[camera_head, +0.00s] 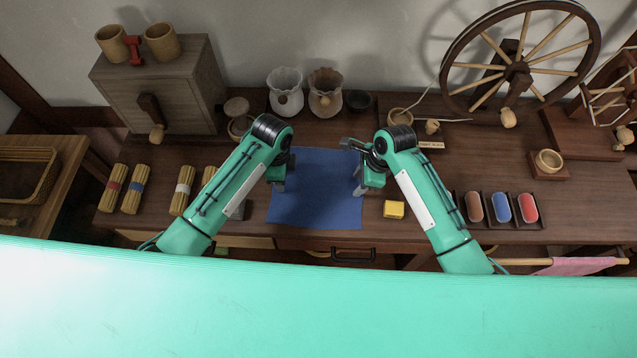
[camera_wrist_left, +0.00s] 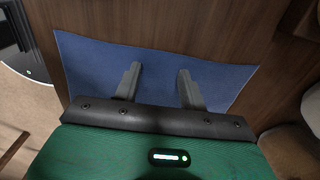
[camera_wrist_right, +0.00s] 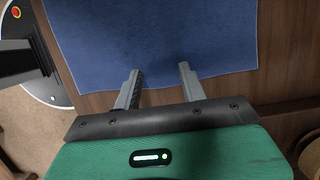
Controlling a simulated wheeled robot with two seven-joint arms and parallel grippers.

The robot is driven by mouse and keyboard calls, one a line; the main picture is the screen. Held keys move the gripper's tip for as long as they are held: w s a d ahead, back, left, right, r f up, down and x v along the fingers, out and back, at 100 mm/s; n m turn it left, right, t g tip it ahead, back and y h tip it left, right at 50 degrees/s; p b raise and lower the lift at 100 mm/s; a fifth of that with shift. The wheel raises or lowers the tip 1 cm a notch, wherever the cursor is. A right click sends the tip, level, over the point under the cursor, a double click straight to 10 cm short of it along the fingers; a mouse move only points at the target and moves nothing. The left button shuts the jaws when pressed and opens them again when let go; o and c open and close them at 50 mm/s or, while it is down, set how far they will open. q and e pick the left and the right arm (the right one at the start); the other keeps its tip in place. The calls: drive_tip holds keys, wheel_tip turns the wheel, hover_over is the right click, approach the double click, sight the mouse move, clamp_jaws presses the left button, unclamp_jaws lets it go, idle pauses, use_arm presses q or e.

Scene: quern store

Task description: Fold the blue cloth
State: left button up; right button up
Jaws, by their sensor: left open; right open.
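The blue cloth (camera_head: 318,195) lies flat and spread out on the wooden table, between my two arms in the head view. My left gripper (camera_head: 279,186) is over the cloth's left edge, and its two fingers (camera_wrist_left: 157,80) stand apart with nothing between them but cloth below. My right gripper (camera_head: 360,190) is at the cloth's right edge, and its fingers (camera_wrist_right: 158,80) are also apart and empty. The cloth also shows in the left wrist view (camera_wrist_left: 155,72) and the right wrist view (camera_wrist_right: 155,40). Whether the fingertips touch the cloth I cannot tell.
A yellow block (camera_head: 394,209) sits right of the cloth. Several tied bundles (camera_head: 134,190) lie left. A tray of coloured pieces (camera_head: 501,208) lies right. Two glass-like vases (camera_head: 286,95) and a spinning wheel (camera_head: 518,75) stand behind. The table's front edge runs close below the cloth.

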use_arm(q)
clamp_jaws()
use_arm(e)
clamp_jaws()
use_arm(q)
drive_tip(key=shift+r, duration=0.1)
use_arm(e)
drive_tip(key=shift+r, duration=0.1)
